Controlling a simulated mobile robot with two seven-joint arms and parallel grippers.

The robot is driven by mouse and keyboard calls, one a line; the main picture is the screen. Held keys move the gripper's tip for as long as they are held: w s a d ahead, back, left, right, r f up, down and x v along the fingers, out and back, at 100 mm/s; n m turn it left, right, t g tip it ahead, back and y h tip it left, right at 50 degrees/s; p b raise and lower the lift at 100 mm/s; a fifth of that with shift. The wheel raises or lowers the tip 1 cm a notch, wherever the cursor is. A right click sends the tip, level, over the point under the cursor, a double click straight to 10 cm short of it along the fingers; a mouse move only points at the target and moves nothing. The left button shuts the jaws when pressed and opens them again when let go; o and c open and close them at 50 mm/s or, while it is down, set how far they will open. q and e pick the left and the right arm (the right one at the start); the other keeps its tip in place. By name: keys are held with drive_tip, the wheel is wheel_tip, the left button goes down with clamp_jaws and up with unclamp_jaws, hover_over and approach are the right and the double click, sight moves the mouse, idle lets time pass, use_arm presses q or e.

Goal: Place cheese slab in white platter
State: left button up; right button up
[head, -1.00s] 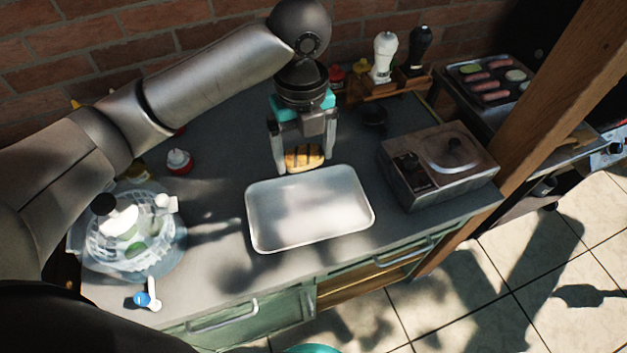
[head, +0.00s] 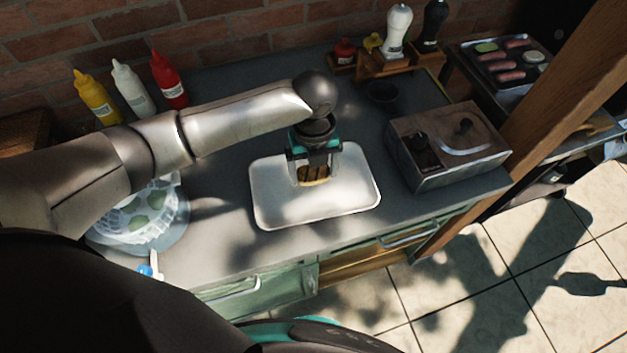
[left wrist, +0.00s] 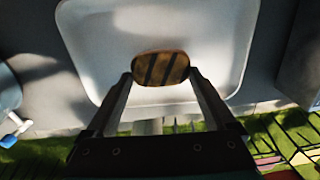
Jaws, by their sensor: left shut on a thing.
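The cheese slab (head: 313,176) is golden with dark grill stripes. My left gripper (head: 312,178) is shut on it, over the white platter (head: 345,202), a shallow rectangular tray on the grey counter. The left wrist view shows the slab (left wrist: 161,68) between the two fingertips, with the platter (left wrist: 200,25) behind it. I cannot tell whether the slab touches the platter's floor. The rest of the platter is empty. My right gripper is not in view.
A metal box with a lid (head: 450,145) stands right of the platter. A salad spinner-like bowl (head: 145,215) stands at the left. Several sauce bottles (head: 130,88) stand at the back left. Shakers (head: 396,30) stand in a wooden rack at the back.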

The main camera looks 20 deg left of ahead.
sight(314, 176)
use_arm(q)
wheel_tip(314, 176, down, 4)
drive_tip(key=shift+r, duration=0.1)
drive_tip(key=shift+f, duration=0.2)
drive_tip(key=shift+f+b, duration=0.1)
drive_tip(key=shift+b, duration=0.2)
drive_tip(key=o, duration=1.1)
drive_tip(key=shift+c, duration=0.2)
wheel_tip(314, 176, up, 12)
drive_tip(key=shift+r+p, duration=0.15)
drive_tip(key=shift+p, duration=0.65)
drive_tip(key=shift+s, duration=0.1)
